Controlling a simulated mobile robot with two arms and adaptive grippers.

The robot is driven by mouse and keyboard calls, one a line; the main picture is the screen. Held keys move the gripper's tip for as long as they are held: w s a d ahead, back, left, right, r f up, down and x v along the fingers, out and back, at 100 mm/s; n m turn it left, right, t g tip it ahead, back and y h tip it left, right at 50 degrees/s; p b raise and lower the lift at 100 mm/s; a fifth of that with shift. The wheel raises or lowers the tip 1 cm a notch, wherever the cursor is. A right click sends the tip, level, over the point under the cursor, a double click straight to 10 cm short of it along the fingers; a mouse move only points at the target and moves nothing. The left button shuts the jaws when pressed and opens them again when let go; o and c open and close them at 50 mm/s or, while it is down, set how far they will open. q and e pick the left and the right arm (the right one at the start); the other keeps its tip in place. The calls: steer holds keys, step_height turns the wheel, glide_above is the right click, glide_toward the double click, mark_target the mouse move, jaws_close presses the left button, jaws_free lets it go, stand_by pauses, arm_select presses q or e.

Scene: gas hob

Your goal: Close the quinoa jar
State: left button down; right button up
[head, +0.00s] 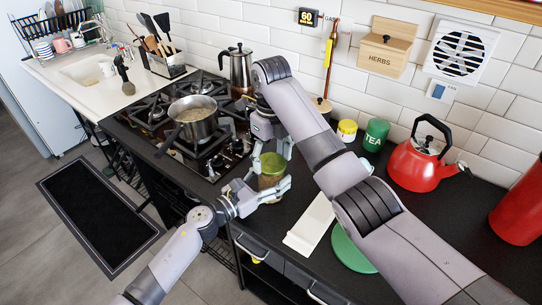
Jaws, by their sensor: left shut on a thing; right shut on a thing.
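The quinoa jar (269,182) is a small clear jar with pale contents, standing upright at the front edge of the dark counter, right of the hob. A green lid (272,162) is at its mouth; whether it is fully seated I cannot tell. My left gripper (268,190) comes from the lower left and is shut around the jar's body. My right gripper (272,152) reaches down from above and is shut on the lid. The fingers hide parts of the jar and lid.
A steel pot (194,125) sits on the gas hob (150,120) to the left, near a moka pot (238,72). A white board (311,224), a green plate (350,252), a red kettle (412,165), a green tea tin (376,135) and a yellow jar (347,130) stand right of the jar.

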steer(key=o, duration=0.8)
steer(key=shift+c, duration=0.2)
